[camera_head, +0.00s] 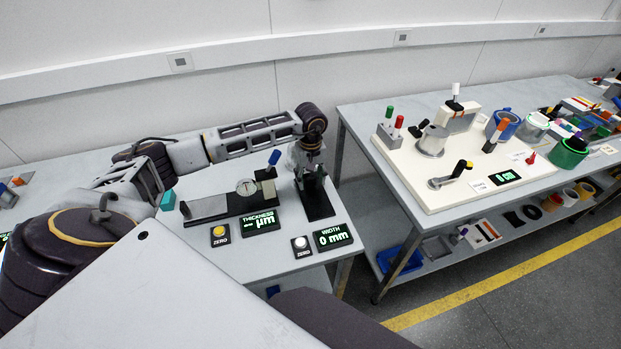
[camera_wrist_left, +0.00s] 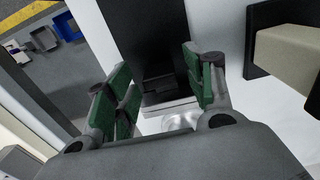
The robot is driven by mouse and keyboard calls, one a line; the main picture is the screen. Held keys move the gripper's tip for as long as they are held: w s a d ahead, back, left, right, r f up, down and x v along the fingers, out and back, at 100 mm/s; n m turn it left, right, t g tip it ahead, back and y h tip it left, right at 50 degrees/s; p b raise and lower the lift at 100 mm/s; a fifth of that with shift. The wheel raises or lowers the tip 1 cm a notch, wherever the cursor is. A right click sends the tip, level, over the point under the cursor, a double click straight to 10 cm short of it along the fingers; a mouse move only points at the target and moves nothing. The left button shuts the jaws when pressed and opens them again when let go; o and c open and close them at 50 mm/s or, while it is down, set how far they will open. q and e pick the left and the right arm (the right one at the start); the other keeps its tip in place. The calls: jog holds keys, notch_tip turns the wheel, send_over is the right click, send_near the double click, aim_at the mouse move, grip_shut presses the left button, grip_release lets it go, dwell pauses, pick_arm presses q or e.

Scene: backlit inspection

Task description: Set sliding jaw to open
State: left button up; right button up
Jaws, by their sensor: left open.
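The black width gauge (camera_head: 318,203) stands upright at the right end of the near table, beside a display (camera_head: 333,237) reading "WIDTH 0 mm". My left gripper (camera_head: 311,168) is over its upper part and hides much of it, including the sliding jaw in the head view. In the left wrist view, my left gripper (camera_wrist_left: 158,88) is open, its green-padded fingers on either side of a black part of the gauge (camera_wrist_left: 150,40). A pale grey strip (camera_wrist_left: 170,107) crosses below that part; I cannot tell if it is the sliding jaw. No finger contact is clear. My right gripper is out of view.
A yellow button (camera_head: 219,231) and a white button (camera_head: 300,243) sit in front. The second table (camera_head: 400,180) begins to the right, across a gap, with a white panel of levers.

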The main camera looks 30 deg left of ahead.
pick_arm(q)
jog(key=shift+f, duration=0.35)
grip_shut()
